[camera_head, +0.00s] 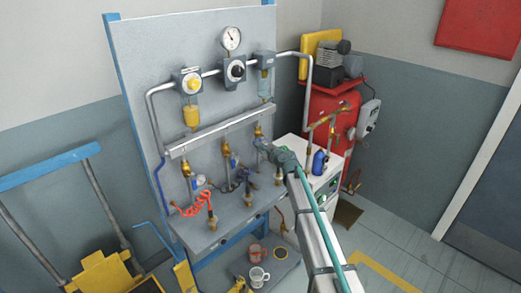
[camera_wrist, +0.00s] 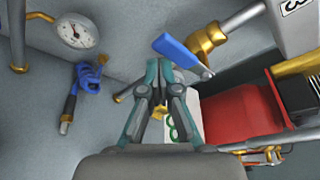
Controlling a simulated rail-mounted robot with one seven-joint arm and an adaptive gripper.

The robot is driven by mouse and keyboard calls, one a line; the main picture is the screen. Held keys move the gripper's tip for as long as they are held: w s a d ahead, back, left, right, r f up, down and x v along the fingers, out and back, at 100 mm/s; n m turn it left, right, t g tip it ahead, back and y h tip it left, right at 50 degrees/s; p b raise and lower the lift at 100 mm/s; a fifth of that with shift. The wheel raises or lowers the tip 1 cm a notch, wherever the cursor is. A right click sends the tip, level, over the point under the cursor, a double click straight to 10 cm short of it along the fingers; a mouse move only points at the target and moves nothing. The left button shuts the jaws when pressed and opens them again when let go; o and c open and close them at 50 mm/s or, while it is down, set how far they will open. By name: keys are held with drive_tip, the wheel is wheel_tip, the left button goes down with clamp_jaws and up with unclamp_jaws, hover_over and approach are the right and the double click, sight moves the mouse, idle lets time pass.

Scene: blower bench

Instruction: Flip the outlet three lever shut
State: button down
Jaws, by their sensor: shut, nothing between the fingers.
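The outlet three valve (camera_head: 258,131) is the rightmost brass valve under the grey manifold bar in the head view. In the wrist view its brass body (camera_wrist: 208,39) is at upper right, with a blue lever (camera_wrist: 178,53) beside it. The lever slants across the line of the pipe in that view. My gripper (camera_head: 263,145) is just below the valve in the head view and partly hides the parts behind it. In the wrist view my gripper (camera_wrist: 158,68) is shut and empty, its tips close to the lever's left end. I cannot tell whether they touch.
A red compressor tank (camera_head: 330,115) stands right of the board.

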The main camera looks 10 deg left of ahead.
drive_tip(key=shift+a+r, duration=0.1)
drive_tip(key=shift+r, duration=0.25)
drive_tip(key=w+d+v, duration=0.1)
drive_tip(key=v, duration=0.8)
drive_tip(key=s+d+f+n+g+h, duration=0.25)
drive_tip(key=s+d+f+n, duration=0.2)
drive_tip(key=s+f, duration=0.55)
drive_tip(key=s+d+f+n+g+h, duration=0.1)
drive_tip(key=s+d+f+n+g, duration=0.4)
drive_tip(key=s+f, duration=0.55)
drive_tip(key=s+d+f+n+g+h, duration=0.25)
drive_tip(key=s+f+n, duration=0.45)
drive_tip(key=f, duration=0.5)
drive_tip(key=s+d+f+g+h, duration=0.1)
drive_tip(key=s+d+f, duration=0.4)
drive_tip(key=s, duration=0.9)
drive_tip(key=s+d+f+n+g+h+b, duration=0.1)
drive_tip(key=s+d+f+g, duration=0.3)
drive_tip(key=s, duration=1)
drive_tip(key=s+d+f+n+g+h, duration=0.1)
drive_tip(key=s+d+f, duration=0.6)
drive_tip(key=s, duration=0.7)
drive_tip(key=shift+d+f+g+h+b, duration=0.15)
drive_tip(key=shift+d+g+h+b, duration=0.3)
drive_tip(key=shift+g, duration=0.65)
